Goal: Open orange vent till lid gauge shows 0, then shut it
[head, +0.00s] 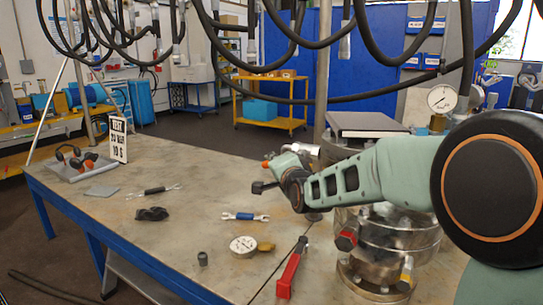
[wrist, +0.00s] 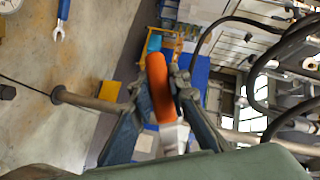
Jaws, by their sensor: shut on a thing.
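The orange vent handle (wrist: 158,85) stands between the two fingers of my gripper (wrist: 165,95) in the wrist view, and the fingers are closed on it. In the head view a small orange tip (head: 267,164) shows beside my gripper (head: 272,176). My arm comes in from the right and hides much of the vent and the lid. The steel flanged vessel (head: 385,245) stands under my arm at the table's right. A white dial gauge (head: 441,98) stands upright behind my arm; its needle is too small to read surely.
A red valve handle (head: 347,238) and a yellow one (head: 406,272) are low on the vessel. A loose gauge (head: 243,245), a red-handled tool (head: 292,268) and a blue-gripped wrench (head: 245,216) lie on the table (head: 190,190). Black hoses (head: 300,100) hang above.

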